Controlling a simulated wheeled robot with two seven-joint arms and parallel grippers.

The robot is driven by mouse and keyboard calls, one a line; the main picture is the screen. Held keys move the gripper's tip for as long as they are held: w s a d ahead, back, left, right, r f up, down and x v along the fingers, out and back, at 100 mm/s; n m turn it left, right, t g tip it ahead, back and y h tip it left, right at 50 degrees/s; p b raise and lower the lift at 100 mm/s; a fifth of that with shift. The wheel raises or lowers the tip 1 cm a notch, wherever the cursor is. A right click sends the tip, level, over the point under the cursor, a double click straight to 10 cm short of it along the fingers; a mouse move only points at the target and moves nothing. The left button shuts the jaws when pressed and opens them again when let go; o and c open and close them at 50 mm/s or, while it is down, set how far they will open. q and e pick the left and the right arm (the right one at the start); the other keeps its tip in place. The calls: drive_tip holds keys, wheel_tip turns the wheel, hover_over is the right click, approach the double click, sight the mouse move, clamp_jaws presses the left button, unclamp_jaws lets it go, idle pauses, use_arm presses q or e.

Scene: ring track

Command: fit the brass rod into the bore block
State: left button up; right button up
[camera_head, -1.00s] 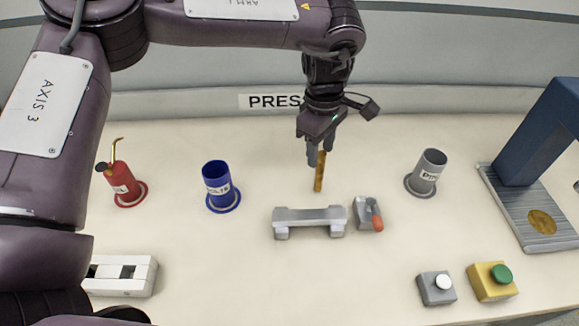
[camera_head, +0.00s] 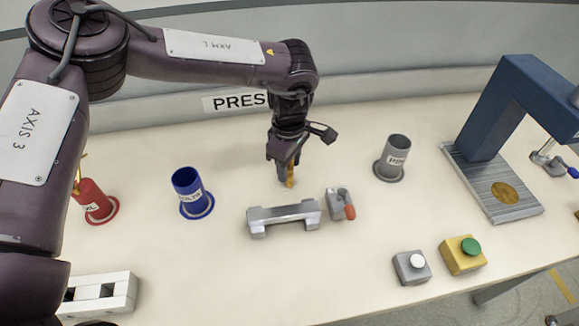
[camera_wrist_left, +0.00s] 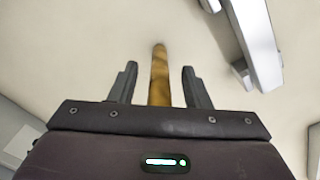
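The brass rod (camera_head: 290,176) shows below my left gripper (camera_head: 284,178) in the head view and looks roughly upright. In the wrist view the rod (camera_wrist_left: 159,75) lies between the two fingers of my left gripper (camera_wrist_left: 160,82), with a gap on each side. The fingers are open around it and not closed on it. A white block (camera_head: 118,287) with dark square openings is at the lower left. A grey metal block on two feet (camera_head: 284,215) stands in front of the gripper. I cannot tell which is the bore block. My right gripper is not in view.
A small clamp with a red-tipped handle (camera_head: 340,205) stands right of the grey block. A blue cup (camera_head: 188,190), a grey cup (camera_head: 393,160) and a red oil can (camera_head: 93,200) stand around. A blue press (camera_head: 487,130) and two button boxes (camera_head: 463,256) are at right.

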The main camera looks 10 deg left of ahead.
use_arm(q)
clamp_jaws()
drive_tip(key=shift+r, duration=0.1)
